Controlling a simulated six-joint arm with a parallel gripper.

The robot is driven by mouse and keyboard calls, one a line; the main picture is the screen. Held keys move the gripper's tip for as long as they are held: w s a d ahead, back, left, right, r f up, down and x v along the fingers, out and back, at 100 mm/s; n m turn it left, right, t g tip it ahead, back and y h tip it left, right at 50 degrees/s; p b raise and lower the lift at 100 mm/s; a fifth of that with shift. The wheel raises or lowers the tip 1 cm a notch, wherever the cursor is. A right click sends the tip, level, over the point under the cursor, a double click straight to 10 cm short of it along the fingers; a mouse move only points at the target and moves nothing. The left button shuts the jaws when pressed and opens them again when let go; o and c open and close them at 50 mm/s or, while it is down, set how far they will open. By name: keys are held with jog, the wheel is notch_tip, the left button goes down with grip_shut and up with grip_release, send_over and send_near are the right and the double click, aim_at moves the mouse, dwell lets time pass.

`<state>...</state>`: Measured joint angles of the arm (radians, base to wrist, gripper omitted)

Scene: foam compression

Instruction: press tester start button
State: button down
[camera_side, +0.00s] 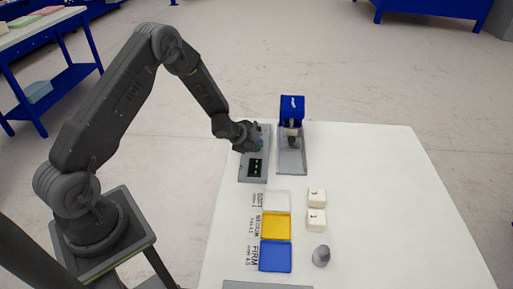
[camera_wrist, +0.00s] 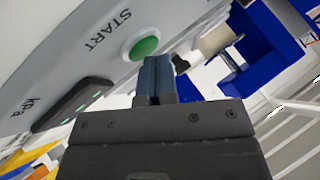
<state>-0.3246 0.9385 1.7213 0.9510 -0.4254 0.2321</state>
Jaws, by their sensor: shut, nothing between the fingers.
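The green start button (camera_wrist: 146,47) sits in a pale ring beside the word START on the grey control panel (camera_wrist: 60,45). In the side view the panel (camera_side: 248,178) lies on the white table, and my gripper hides most of the button. My gripper (camera_wrist: 156,62) is shut and empty, its blue-grey fingertips just beside the button in the wrist view. I cannot tell whether they touch it. In the side view my gripper (camera_side: 258,143) is over the far part of the panel. The tester (camera_side: 291,108), with a blue head and grey base, stands right of the panel.
The panel's dark display (camera_side: 255,168) shows green marks. Nearer are a white tray (camera_side: 276,201), a yellow tray (camera_side: 276,226) and a blue tray (camera_side: 275,256). Two off-white foam blocks (camera_side: 317,197) and a grey rounded object (camera_side: 321,257) lie beside them. The table's right side is clear.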

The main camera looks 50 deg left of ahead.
aim_at(257, 149)
jog(key=shift+r, duration=3.3)
